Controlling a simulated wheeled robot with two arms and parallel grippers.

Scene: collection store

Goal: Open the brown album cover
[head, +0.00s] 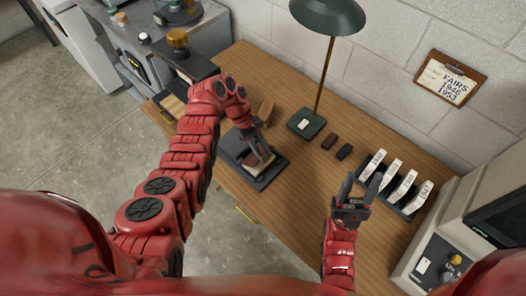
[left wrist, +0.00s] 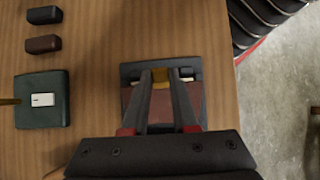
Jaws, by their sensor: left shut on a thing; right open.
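The brown album (head: 250,159) lies on a dark flat stand (head: 271,177) on the wooden desk. In the left wrist view its red-brown cover (left wrist: 190,100) shows between and beside my fingers and looks roughly flat. My left gripper (head: 262,155) reaches down over it. In the left wrist view the left fingers (left wrist: 160,76) close on a small tan tab (left wrist: 160,73) at the cover's edge. The fingers hide part of the cover. My right gripper (head: 360,184) is open and empty above the desk, right of the album.
A green lamp (head: 305,124) stands behind the album. Two small dark blocks (head: 329,141) (head: 344,152) lie right of its base. A rack of white labelled folders (head: 400,185) stands at the right. A clipboard (head: 451,79) hangs on the wall. Bare desk lies between album and rack.

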